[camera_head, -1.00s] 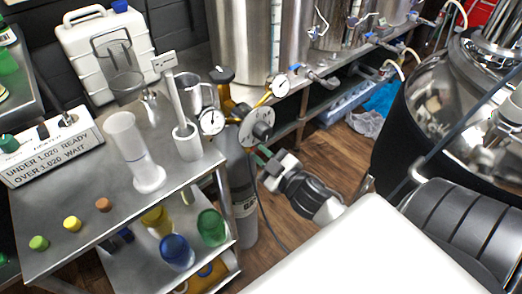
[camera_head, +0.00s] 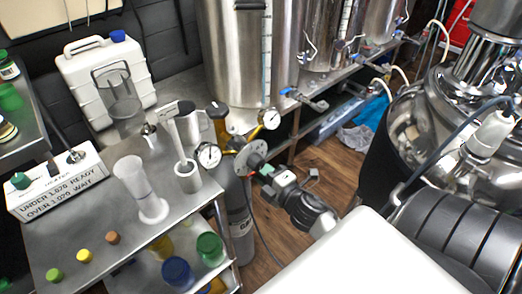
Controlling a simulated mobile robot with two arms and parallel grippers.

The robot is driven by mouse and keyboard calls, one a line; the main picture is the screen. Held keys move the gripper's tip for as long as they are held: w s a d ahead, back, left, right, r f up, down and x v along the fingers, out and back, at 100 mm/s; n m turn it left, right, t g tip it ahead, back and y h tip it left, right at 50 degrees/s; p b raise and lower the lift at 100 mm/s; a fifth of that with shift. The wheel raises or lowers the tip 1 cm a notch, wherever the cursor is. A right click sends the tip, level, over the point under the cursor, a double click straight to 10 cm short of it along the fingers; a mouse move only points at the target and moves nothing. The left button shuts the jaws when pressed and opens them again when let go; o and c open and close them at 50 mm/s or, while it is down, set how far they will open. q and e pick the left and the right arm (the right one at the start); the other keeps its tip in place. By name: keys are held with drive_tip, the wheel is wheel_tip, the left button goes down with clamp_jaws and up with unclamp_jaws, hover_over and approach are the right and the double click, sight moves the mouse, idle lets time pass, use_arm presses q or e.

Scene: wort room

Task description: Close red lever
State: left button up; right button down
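The valve levers that show on the steel kettles are blue, such as the blue lever (camera_head: 286,91) on the large kettle (camera_head: 240,60).
A steel cart (camera_head: 95,235) with a white cylinder (camera_head: 140,190) and coloured caps stands at left. A gauge (camera_head: 208,155) and gas bottle (camera_head: 240,215) stand beside it. A shiny tank (camera_head: 430,120) fills the right. Some wood floor (camera_head: 335,170) is clear. A red object (camera_head: 461,30) is at far right.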

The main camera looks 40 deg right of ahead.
use_arm(q)
drive_tip(key=shift+s+a+f+p, duration=0.15)
drive_tip(key=shift+s+f+p, duration=0.15)
drive_tip(key=shift+s+f, duration=0.6)
use_arm(e)
drive_tip(key=shift+r+n, duration=0.3)
drive_tip(key=shift+n, duration=0.6)
use_arm(q)
drive_tip(key=shift+f, duration=0.1)
use_arm(e)
drive_tip(key=c, duration=1.1)
unclamp_jaws()
use_arm(q)
drive_tip(key=shift+w+r+b, duration=0.4)
drive_tip(key=shift+w+r, duration=0.35)
drive_tip(key=shift+r, duration=0.25)
use_arm(e)
drive_tip(key=s, duration=1)
drive_tip(key=shift+s+d, duration=0.4)
use_arm(q)
drive_tip(key=shift+w, duration=0.1)
